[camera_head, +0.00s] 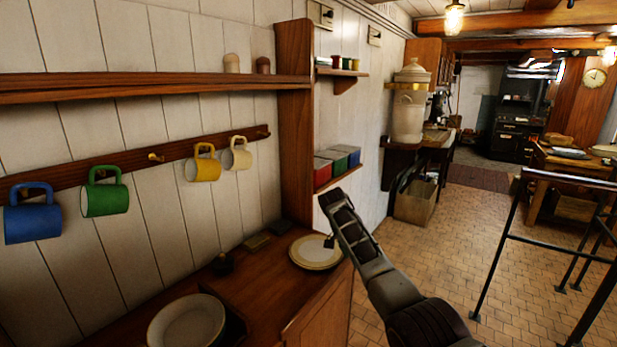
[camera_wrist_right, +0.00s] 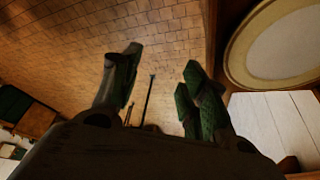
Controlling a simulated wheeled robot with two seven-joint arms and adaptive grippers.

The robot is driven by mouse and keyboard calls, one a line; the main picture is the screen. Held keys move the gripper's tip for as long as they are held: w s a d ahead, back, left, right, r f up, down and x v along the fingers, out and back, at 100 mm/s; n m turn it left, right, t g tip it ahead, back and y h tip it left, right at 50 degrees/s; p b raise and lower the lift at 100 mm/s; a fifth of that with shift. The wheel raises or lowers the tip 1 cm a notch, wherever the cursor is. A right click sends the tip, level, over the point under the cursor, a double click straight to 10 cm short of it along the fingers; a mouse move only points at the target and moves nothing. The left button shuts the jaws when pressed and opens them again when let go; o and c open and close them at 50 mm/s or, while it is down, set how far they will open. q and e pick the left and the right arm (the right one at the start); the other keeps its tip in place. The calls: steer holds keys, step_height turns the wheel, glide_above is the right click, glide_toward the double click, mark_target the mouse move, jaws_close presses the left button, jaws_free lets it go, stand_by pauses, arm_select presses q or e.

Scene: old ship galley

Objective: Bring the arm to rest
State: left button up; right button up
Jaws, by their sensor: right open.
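My right arm (camera_head: 388,285) reaches in from the bottom right in the head view. Its gripper (camera_head: 331,220) is raised in front of the far end of the wooden counter, near a cream plate (camera_head: 311,256). In the wrist view the right gripper (camera_wrist_right: 162,65) has its two fingers spread apart with nothing between them. The tiled floor shows between and beyond the fingers, and a plate (camera_wrist_right: 285,48) lies to the right. My left gripper is not in view.
A blue mug (camera_head: 32,222), green mug (camera_head: 104,199), yellow mug (camera_head: 203,170) and cream mug (camera_head: 237,159) hang from the hook rail (camera_head: 130,166). Another plate (camera_head: 187,322) lies on the counter (camera_head: 262,290). A metal railing (camera_head: 550,244) stands right. Open tiled floor (camera_head: 445,235) lies between.

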step_height(320, 180, down, 15)
steer(key=s+d+n, duration=0.1)
steer(key=s+n, duration=0.2)
steer(key=s+d+f+n+y, duration=0.1)
steer(key=s+f+n, duration=0.1)
steer(key=s+f, duration=0.7)
steer(key=s+d+f+n+y, duration=0.15)
steer(key=s+f, duration=0.25)
steer(key=f, duration=1)
steer(key=s+d+f+n, duration=0.1)
steer(key=s+f+n, duration=0.1)
steer(key=s+f, duration=0.7)
steer(key=s+d+f+n+y, duration=0.1)
steer(key=s+d+f+n, duration=0.1)
steer(key=s+f, duration=0.7)
steer(key=s+d+f+n, duration=0.1)
steer(key=s+f+n, duration=0.1)
steer(key=s+f, duration=0.7)
steer(key=s+d+f+n, duration=0.1)
steer(key=s+d, duration=0.1)
steer(key=s, duration=1.1)
steer(key=s+d+f+n, duration=0.2)
steer(key=s, duration=1.2)
steer(key=shift+y, duration=0.35)
steer(key=shift+a+f, duration=0.1)
